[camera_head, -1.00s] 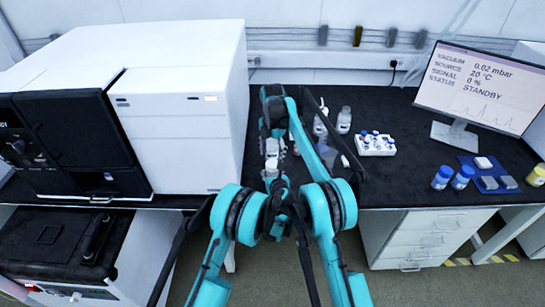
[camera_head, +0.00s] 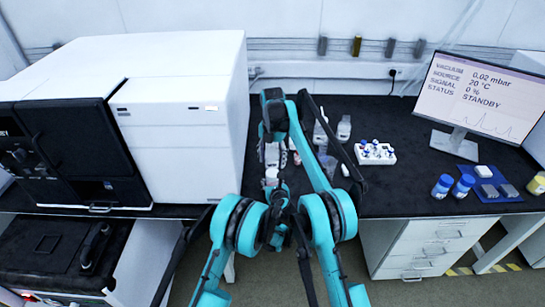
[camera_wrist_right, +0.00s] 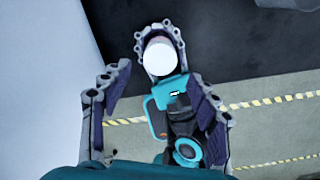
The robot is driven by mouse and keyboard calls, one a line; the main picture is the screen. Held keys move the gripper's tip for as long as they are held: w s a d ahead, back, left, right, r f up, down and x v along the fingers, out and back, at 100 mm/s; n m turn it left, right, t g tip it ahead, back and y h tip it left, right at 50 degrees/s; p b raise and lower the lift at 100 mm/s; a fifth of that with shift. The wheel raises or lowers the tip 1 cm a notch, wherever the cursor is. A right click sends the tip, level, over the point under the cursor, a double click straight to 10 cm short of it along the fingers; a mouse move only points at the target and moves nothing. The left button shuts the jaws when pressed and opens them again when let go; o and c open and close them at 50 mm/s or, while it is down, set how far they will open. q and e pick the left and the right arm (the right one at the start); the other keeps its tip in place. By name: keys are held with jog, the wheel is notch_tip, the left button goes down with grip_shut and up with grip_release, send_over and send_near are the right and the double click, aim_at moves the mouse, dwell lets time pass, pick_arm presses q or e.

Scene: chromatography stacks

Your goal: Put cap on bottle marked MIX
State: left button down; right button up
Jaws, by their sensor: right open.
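My right gripper (camera_head: 270,157) hangs above the near edge of the dark bench. In the right wrist view its two fingers (camera_wrist_right: 157,108) stand wide apart, open and empty. Below it my left gripper (camera_wrist_right: 160,42) curls around a white round thing (camera_wrist_right: 159,57), seen from above between the fingers. The white thing also shows in the head view (camera_head: 271,172), just under the right gripper and apart from its fingers. I cannot tell whether it is a bare bottle or a capped one. No MIX mark can be read. A clear bottle (camera_head: 344,129) stands on the bench behind the arms.
A large white instrument (camera_head: 180,130) stands close on the left. A white vial rack (camera_head: 375,159), two blue-capped jars (camera_head: 442,187) (camera_head: 463,187), a blue mat (camera_head: 503,192) and a monitor (camera_head: 480,95) are to the right. My arms hide several small items.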

aim_at(273, 172)
notch_tip(273, 172, down, 7)
jog(key=shift+r, duration=0.15)
jog(key=shift+c, duration=0.3)
jog(key=c, duration=1.1)
jog(key=m, duration=0.3)
jog(key=shift+c, duration=0.2)
jog(key=o, duration=1.3)
